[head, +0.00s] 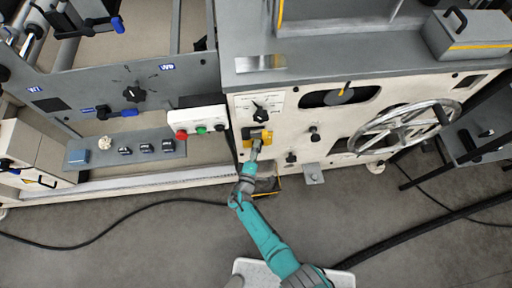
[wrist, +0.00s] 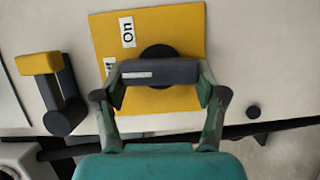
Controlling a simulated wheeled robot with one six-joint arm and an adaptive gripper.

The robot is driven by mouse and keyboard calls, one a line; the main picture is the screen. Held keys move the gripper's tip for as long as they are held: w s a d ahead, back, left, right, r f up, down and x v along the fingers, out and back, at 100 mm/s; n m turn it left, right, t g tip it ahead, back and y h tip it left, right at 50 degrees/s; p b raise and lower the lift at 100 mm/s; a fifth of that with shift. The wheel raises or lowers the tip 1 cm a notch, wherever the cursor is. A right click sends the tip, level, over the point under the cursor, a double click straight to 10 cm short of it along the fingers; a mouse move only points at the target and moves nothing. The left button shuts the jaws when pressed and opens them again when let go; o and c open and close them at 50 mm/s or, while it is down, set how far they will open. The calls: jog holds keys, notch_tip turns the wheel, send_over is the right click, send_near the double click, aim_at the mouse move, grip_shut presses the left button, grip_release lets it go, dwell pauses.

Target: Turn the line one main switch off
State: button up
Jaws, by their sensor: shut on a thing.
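The main switch has a yellow plate (wrist: 185,28) with an "On" label and a second, partly hidden label. Its dark grey handle (wrist: 175,71) lies across the plate on a round black hub, with a white mark on its left half beside the hidden label. My gripper (wrist: 160,84) is shut on this handle, one finger at each end. In the head view, the yellow plate (head: 247,144) is on the lower left of the cream panel, and my gripper (head: 256,148) reaches it from below. My fingers hide much of the switch there.
A box with red, green and black buttons (head: 201,129) sits just left of the switch. A dial (head: 261,111) is above it, knobs (head: 314,134) and a handwheel (head: 405,128) to its right. In the wrist view, a yellow-tipped lever (wrist: 50,90) stands close left. Cables cross the floor.

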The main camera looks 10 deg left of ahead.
jog(key=shift+f+n, duration=0.1)
jog(key=shift+n, duration=0.3)
jog(key=o, duration=1.1)
jog(key=shift+o, duration=0.2)
jog(key=s+a, duration=0.1)
jog(key=s, duration=1.1)
jog(key=shift+a, duration=0.2)
